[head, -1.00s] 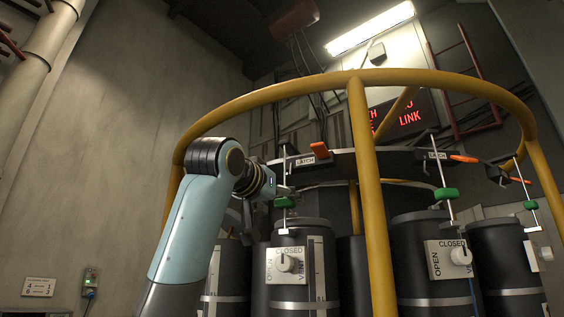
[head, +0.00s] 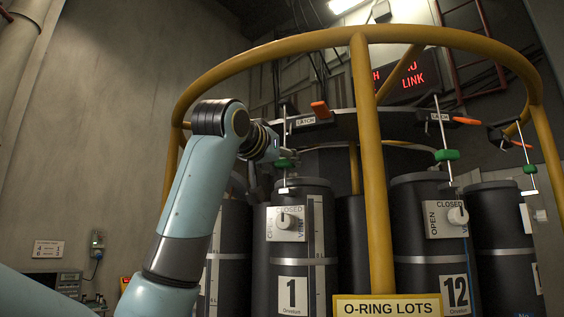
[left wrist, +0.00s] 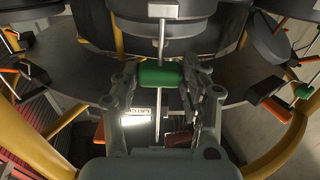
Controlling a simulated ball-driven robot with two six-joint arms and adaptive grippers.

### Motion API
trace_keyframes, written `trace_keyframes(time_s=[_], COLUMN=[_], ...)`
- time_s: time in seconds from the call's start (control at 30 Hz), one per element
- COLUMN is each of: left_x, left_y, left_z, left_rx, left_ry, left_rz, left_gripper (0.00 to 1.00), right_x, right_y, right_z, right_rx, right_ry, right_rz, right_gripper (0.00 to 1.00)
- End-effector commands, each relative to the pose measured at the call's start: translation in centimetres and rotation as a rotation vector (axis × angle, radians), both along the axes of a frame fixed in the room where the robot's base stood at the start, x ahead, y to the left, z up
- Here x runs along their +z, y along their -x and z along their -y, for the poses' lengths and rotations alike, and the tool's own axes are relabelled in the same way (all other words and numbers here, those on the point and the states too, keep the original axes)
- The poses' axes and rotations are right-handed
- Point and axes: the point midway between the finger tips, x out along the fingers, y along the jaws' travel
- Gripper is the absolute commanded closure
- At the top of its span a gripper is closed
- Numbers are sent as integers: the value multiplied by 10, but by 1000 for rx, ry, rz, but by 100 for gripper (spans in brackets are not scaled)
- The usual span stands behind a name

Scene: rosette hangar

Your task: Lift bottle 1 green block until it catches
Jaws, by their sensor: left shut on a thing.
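Bottle 1 (head: 293,265) is a dark cylinder with a white "1" label, upright in the ring of bottles. Its green block (head: 285,163) sits on a thin upright rod above the bottle's top, below the plate marked LATCH (head: 305,121). My left gripper (head: 277,157) reaches in from the left and is shut on the green block. In the left wrist view the green block (left wrist: 160,75) lies between the fingertips, with the rod running through it. An orange latch handle (head: 320,109) stands tilted above the plate edge. My right gripper is not in view.
A yellow rail (head: 376,190) with a post and hoop passes in front, right of bottle 1. Bottle 12 (head: 455,285) has its own green block (head: 447,155), rod and orange handle. A valve knob (head: 284,220) is on bottle 1. An O-RING LOTS sign (head: 387,306) hangs below.

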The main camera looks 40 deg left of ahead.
Motion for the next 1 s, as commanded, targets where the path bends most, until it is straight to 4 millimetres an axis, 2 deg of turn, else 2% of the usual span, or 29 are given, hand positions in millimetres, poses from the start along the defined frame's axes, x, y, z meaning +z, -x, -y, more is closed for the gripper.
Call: trace_keyframes(time_s=[0.03, 0.1, 0.27, 1.0], left_x=[0, 0, 3, 42], left_y=[0, 0, 0, 0], left_z=[0, 0, 0, 0], left_rx=[1, 1, 1, 1], left_ry=[0, 0, 0, 0], left_rz=[0, 1, 2, 5], left_gripper=[93, 100, 100, 100], right_x=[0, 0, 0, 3], right_y=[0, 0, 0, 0], right_z=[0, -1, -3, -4], right_rx=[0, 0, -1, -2], right_ry=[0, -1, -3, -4], right_rz=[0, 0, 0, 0], right_gripper=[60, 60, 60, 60])
